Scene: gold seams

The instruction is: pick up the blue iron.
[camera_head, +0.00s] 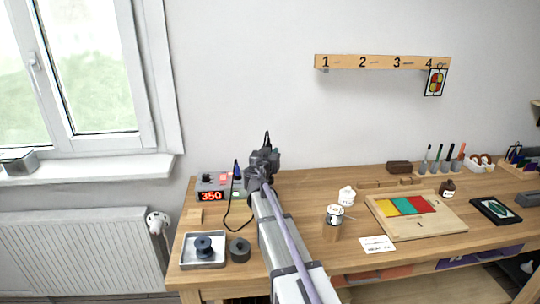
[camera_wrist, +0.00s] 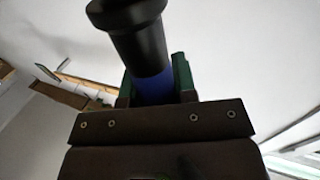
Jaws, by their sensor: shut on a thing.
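My gripper (camera_head: 264,158) is raised above the left part of the workbench, near the soldering station. In the wrist view its two green-edged fingers (camera_wrist: 158,82) are shut on the blue iron (camera_wrist: 153,88), one on each side. The iron shows a blue body between the fingers and a wide black collar and end towards the top of that view. In the head view the gripper hides most of what it holds; a thin dark point rises above it.
The soldering station (camera_head: 212,187) reads 350, with a dark blue pointed thing and black cord beside it. A metal tray (camera_head: 187,262) with a black spool and another dark spool (camera_head: 240,250) stand in front.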

